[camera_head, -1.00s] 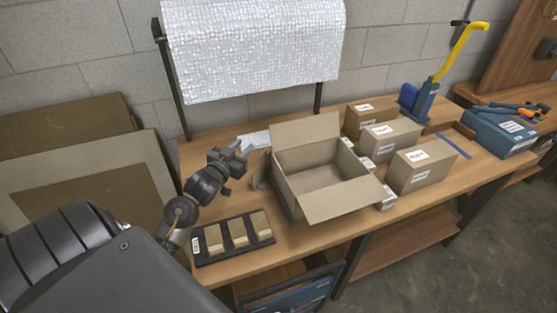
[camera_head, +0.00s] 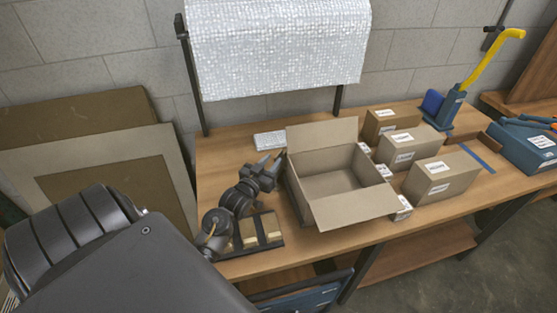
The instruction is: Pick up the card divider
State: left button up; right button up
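My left gripper (camera_head: 271,163) is over the table, close to the left side of the open cardboard box (camera_head: 298,197). Its two fingers point up and to the right and look apart, with nothing visible between them. A black tray (camera_head: 240,252) with tan card-coloured pieces (camera_head: 272,224) lies at the table's front left. My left forearm and wrist hide its left part. I cannot tell for sure which piece is the card divider. My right gripper is not in view.
A white keyboard (camera_head: 269,140) lies behind the gripper. Several labelled cartons (camera_head: 440,178) and a blue tool with a yellow handle (camera_head: 446,104) stand to the right of the box. A roll of bubble wrap (camera_head: 280,50) hangs behind the wooden table (camera_head: 225,160).

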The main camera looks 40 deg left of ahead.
pick_arm(q)
jog(key=shift+w, duration=0.5)
jog(key=w, duration=0.2)
jog(key=w+a+p, duration=0.1)
jog(key=w, duration=0.2)
jog(key=shift+c, duration=0.3)
grip_shut()
